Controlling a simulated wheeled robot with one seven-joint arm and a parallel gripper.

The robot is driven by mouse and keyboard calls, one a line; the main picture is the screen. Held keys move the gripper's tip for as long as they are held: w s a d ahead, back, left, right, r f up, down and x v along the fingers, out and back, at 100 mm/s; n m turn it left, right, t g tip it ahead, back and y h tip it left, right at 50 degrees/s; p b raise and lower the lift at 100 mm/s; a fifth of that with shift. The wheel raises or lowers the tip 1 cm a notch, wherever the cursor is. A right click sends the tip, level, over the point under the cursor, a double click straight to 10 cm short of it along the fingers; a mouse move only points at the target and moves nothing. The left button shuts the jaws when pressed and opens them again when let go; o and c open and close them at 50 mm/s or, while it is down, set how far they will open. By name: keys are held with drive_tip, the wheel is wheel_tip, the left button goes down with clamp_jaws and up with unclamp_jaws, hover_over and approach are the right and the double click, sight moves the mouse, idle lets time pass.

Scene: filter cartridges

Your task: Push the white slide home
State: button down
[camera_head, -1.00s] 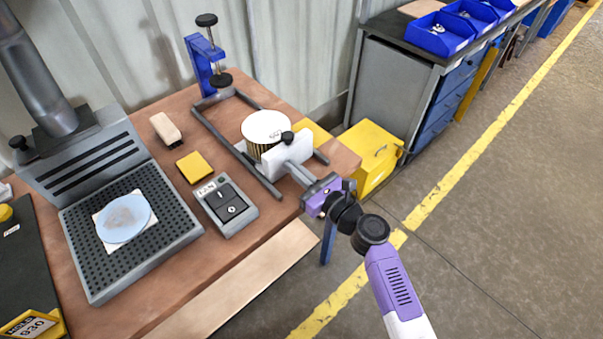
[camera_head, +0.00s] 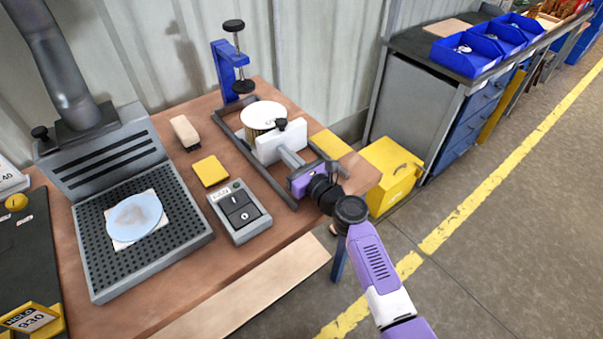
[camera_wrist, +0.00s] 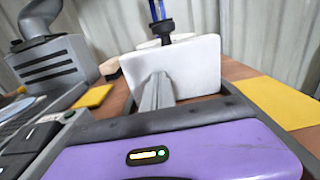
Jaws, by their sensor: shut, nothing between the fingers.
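The white slide (camera_head: 284,141) is an upright white plate with a black knob on top, standing between two dark rails on the bench. A pleated filter cartridge with a white round top (camera_head: 264,114) sits directly behind it, towards the blue clamp. My gripper (camera_head: 284,152) is shut and empty, its fingertips at the slide's near face. In the wrist view the grey fingers (camera_wrist: 156,88) meet the lower middle of the white slide (camera_wrist: 190,68), apparently touching it. The slide hides most of the cartridge there.
A blue clamp (camera_head: 224,67) with a black screw stands at the rails' far end. A grey switch box (camera_head: 240,212), yellow pad (camera_head: 211,171) and perforated extraction tray (camera_head: 184,241) lie left of the rails. A yellow box (camera_head: 389,180) stands beyond the bench's right edge.

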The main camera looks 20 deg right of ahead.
drive_tip(key=b+x, duration=0.5)
drive_tip(key=x, duration=0.5)
drive_tip(key=shift+w+a+f, duration=0.15)
drive_tip(key=shift+w, duration=0.25)
drive_tip(key=shift+w+r, duration=0.2)
drive_tip(key=shift+r, duration=0.1)
drive_tip(key=shift+r, duration=0.1)
